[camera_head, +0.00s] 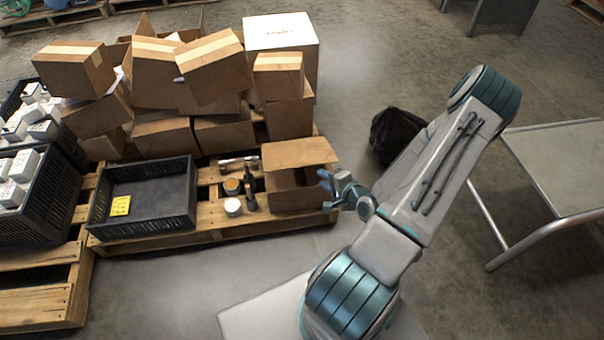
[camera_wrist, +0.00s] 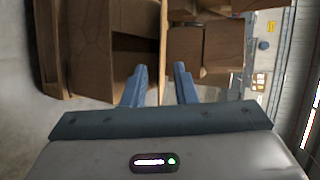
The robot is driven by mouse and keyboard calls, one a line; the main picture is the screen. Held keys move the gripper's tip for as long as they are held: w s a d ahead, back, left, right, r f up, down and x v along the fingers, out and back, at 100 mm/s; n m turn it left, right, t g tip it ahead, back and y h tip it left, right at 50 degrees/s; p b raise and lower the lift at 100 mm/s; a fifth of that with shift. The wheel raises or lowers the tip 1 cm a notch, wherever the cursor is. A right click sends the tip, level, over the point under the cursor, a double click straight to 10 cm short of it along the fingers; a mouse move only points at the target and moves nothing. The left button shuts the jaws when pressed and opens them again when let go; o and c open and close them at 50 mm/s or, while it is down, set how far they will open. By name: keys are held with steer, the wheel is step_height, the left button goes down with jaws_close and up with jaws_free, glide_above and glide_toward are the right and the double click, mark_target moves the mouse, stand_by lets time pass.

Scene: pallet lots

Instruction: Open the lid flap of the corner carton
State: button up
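The corner carton (camera_head: 292,198) is a brown box at the front right corner of the pallet. Its lid flap (camera_head: 300,152) lies roughly level over the top, with a dark gap beneath it at the front. My gripper (camera_head: 328,183) is beside the carton's right side, close to the flap's height. In the wrist view the picture is turned sideways: the carton (camera_wrist: 85,45) fills the left. My gripper (camera_wrist: 160,75) shows two blue fingers apart with nothing held between them. The flap's edge appears just ahead of the gap; contact cannot be told.
A black crate (camera_head: 144,220) with a yellow note stands left on the pallet (camera_head: 215,236). Small jars (camera_head: 233,207) and tools lie between crate and carton. Stacked cartons (camera_head: 160,75) are behind. A black bag (camera_head: 397,132) and a metal table (camera_head: 560,165) stand right.

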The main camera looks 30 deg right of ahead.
mark_target(302, 165)
steer(key=shift+m+t, duration=0.4)
steer(key=shift+m, duration=0.2)
steer(key=b+x, duration=0.1)
steer(key=x, duration=0.3)
steer(key=b+x, duration=0.2)
steer(key=x, duration=0.3)
steer(key=b+x, duration=0.1)
steer(key=x, duration=0.4)
steer(key=shift+s+d+f, duration=0.1)
steer(key=shift+f, duration=0.3)
jaws_close()
